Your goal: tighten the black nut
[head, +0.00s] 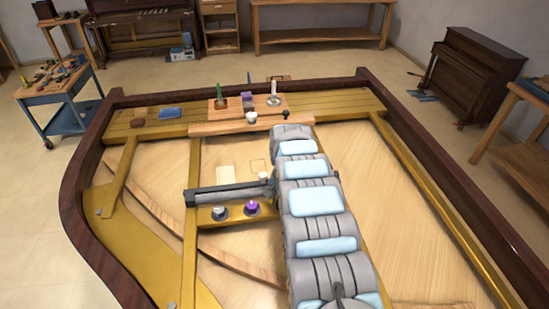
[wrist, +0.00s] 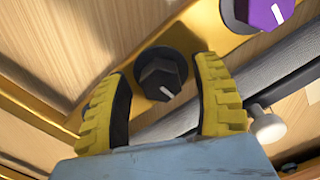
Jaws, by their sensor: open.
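The black nut (wrist: 160,74) is a dark hexagonal nut with a short white mark, on a dark round base on the gold frame. It also shows in the head view (head: 220,212), left of the purple nut (head: 252,207). In the wrist view the purple nut (wrist: 266,12) is at the top right. My gripper (wrist: 163,70) is open, with its yellow ribbed fingers on either side of the black nut in the picture. Gaps show on both sides, and the nut is not gripped. I cannot tell the height between fingertips and nut. The fingers are not clear in the head view.
A grey bar (wrist: 290,58) runs close to the right finger, with a white knob (wrist: 268,127) below it. A wooden board (head: 222,127) with upright tools stands at the far end. The dark rim (head: 465,210) encloses the piano frame.

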